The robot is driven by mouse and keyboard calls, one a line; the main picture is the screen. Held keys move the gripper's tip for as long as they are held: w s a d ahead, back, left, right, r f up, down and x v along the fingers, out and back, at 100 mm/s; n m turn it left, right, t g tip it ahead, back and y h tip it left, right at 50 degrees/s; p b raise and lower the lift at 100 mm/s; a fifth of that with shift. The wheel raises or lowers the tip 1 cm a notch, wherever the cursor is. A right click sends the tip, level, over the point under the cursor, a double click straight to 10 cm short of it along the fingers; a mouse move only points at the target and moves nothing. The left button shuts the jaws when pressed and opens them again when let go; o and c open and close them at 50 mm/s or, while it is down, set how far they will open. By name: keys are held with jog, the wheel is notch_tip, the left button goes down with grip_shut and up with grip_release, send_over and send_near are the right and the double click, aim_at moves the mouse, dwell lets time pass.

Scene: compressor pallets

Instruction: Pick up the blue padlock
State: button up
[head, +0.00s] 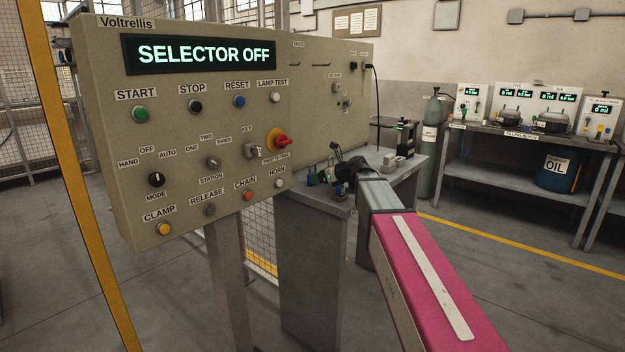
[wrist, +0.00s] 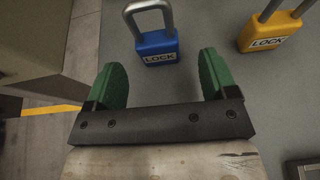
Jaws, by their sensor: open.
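The blue padlock (wrist: 157,46) lies on the grey bench top (wrist: 215,25) in the wrist view. It has a silver shackle pointing away from me and a "LOCK" label facing up. My gripper (wrist: 161,63) is open, with its two green fingers apart. The padlock is just beyond the fingertips, roughly centred between them, and not held. In the head view, my gripper (head: 347,172) is small and dark over the bench by the panel. Small padlock-like items beside it are too small to tell apart surely.
A yellow padlock (wrist: 270,32) lies to the right of the blue one. A dark-framed object (wrist: 303,169) shows at the lower right. The large control panel (head: 110,75), reading "SELECTOR OFF", stands left of my arm. The bench's left edge drops to the floor.

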jog(key=x, duration=0.5)
jog(key=shift+a, duration=0.15)
jog(key=c, duration=1.1)
notch_tip(320, 180, up, 10)
